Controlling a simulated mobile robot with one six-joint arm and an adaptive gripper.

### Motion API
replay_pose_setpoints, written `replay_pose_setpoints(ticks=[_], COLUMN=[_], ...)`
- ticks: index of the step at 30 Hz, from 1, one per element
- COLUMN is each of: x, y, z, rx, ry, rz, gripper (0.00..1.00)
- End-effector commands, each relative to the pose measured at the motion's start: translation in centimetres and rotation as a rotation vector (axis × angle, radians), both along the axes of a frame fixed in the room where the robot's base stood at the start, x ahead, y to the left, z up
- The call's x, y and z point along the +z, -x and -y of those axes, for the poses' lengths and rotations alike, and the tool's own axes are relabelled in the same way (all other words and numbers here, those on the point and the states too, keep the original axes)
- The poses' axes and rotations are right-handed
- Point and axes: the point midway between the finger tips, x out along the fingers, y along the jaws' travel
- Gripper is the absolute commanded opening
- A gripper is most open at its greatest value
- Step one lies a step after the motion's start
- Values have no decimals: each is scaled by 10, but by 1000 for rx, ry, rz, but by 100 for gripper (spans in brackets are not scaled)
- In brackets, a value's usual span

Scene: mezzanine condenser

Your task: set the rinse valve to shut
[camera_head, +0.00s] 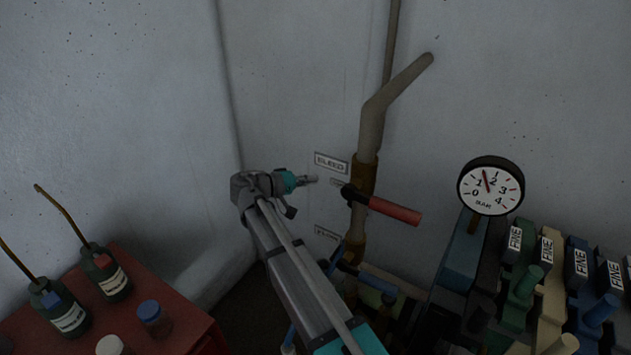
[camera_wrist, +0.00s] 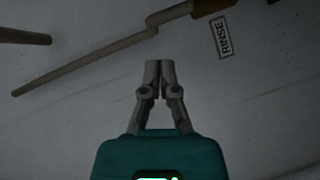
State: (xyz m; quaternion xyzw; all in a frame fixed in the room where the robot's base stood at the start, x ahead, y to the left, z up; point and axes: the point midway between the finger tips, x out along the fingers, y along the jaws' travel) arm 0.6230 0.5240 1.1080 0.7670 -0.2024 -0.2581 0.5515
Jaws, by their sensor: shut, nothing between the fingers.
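My gripper (camera_head: 310,179) is shut and empty, held just left of the pipe at the height of the red-handled valve. In the wrist view its fingertips (camera_wrist: 160,70) meet over bare wall. The RINSE label (camera_wrist: 223,37) shows there beside a pipe with a brown fitting (camera_wrist: 211,5). In the head view, a lower label (camera_head: 327,233) is too dim to read surely. Near it, a lower valve with a bluish lever (camera_head: 378,284) points right and down, partly hidden by my arm. The upper valve's red handle (camera_head: 395,210) sticks out right, crosswise to the pipe, by the BLEED label (camera_head: 331,163).
A pressure gauge (camera_head: 491,186) and a row of FINE-marked blocks with coloured handles (camera_head: 527,284) stand at the right. A red cabinet (camera_head: 190,325) with dark bottles (camera_head: 108,273) and small jars (camera_head: 153,316) is at the lower left.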

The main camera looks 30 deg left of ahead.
Motion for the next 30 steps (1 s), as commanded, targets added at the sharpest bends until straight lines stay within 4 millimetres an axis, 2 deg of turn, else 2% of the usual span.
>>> replay_pose_setpoints(ticks=[18, 24, 30], x=[-17, -24, -27], y=[-68, -70, -71], z=[52, 76, 87], rx=[-1, 1, 1], ry=[-1, 0, 1], rz=[0, 0, 0], gripper=[0, 0, 0])
